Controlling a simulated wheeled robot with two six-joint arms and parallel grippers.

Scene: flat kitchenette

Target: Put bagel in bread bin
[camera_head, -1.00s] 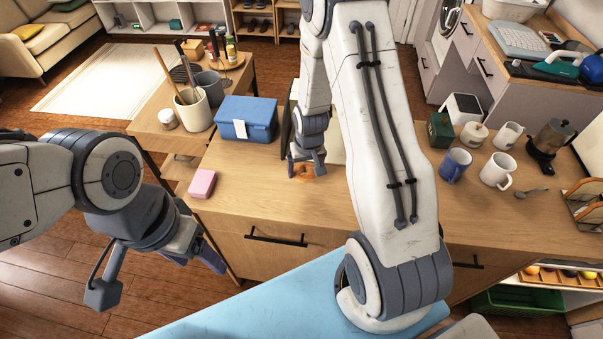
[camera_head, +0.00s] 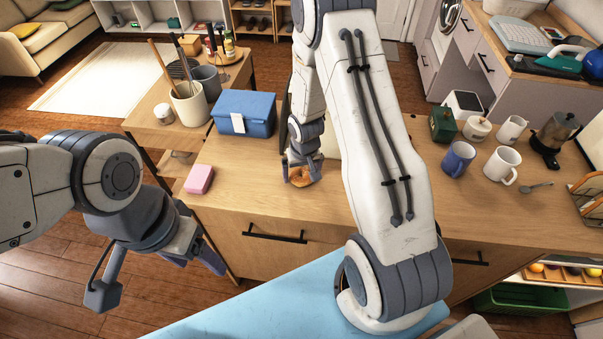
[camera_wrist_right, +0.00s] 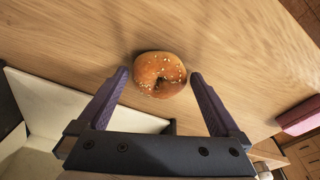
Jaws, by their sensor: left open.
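The bagel (camera_head: 300,176), golden brown with pale seeds, is at the worktop's front middle. It also shows in the right wrist view (camera_wrist_right: 160,74), between the tips of my open right gripper (camera_wrist_right: 159,73), with a narrow gap on each side. In the head view my right gripper (camera_head: 302,172) is low over the worktop and partly covers the bagel. A cream, box-like thing (camera_wrist_right: 40,105), possibly the bread bin, is beside it in the wrist view. My right arm hides most of it in the head view. My left gripper (camera_head: 155,272) is open and empty, left of the worktop.
A blue lidded box (camera_head: 245,112) and a pink block (camera_head: 199,179) stand left of the bagel. Mugs (camera_head: 458,159), a moka pot (camera_head: 555,132) and jars are on the right. The worktop (camera_head: 235,185) is clear between the pink block and the bagel.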

